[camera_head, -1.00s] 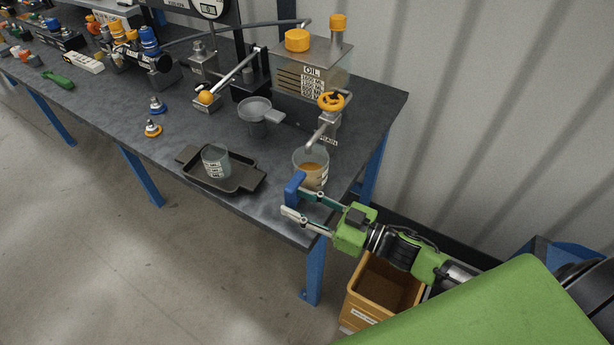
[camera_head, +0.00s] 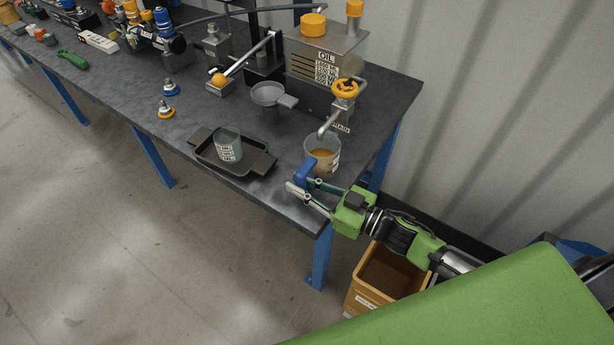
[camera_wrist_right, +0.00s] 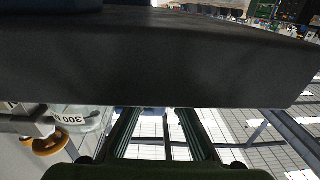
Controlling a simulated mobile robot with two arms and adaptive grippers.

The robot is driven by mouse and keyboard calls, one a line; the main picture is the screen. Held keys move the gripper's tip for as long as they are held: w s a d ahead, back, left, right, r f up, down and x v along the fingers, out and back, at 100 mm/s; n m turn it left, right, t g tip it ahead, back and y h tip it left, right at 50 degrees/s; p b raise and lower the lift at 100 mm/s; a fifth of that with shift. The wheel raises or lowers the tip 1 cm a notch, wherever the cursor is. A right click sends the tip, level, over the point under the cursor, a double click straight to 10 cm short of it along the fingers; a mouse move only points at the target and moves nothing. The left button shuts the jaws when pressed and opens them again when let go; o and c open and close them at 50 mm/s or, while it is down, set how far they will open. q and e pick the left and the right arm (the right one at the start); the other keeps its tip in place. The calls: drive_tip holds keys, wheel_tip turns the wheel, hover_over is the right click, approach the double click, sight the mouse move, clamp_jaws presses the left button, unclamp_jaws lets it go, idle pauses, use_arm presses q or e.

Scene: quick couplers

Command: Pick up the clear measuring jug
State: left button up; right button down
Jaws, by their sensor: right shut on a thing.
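The clear measuring jug (camera_head: 334,158) has a blue handle (camera_head: 303,174) and amber liquid in it. It stands upright on the bench near its right front corner, below the spout of the oil tank. My right gripper (camera_head: 300,186) reaches in from the right and is shut on the blue handle. In the right wrist view, part of the jug with its printed label (camera_wrist_right: 72,119) shows at the lower left. A wide dark surface there hides the fingertips. A second clear jug (camera_head: 228,147) stands in a dark tray (camera_head: 262,164) to the left. My left gripper is not in view.
The oil tank (camera_head: 331,58) with its yellow valve wheel (camera_head: 345,89) stands behind the jug, its spout (camera_head: 325,128) close above. A grey funnel (camera_head: 268,95) is further back. A yellow crate (camera_head: 365,296) is on the floor below. Bare bench lies around the tray.

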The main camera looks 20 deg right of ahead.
drive_tip(key=shift+s+d, duration=0.1)
drive_tip(key=b+v, duration=0.2)
drive_tip(key=v, duration=1.5)
drive_tip(key=shift+s+d+r, duration=0.15)
drive_tip(key=shift+s+d, duration=0.1)
idle(0.9)
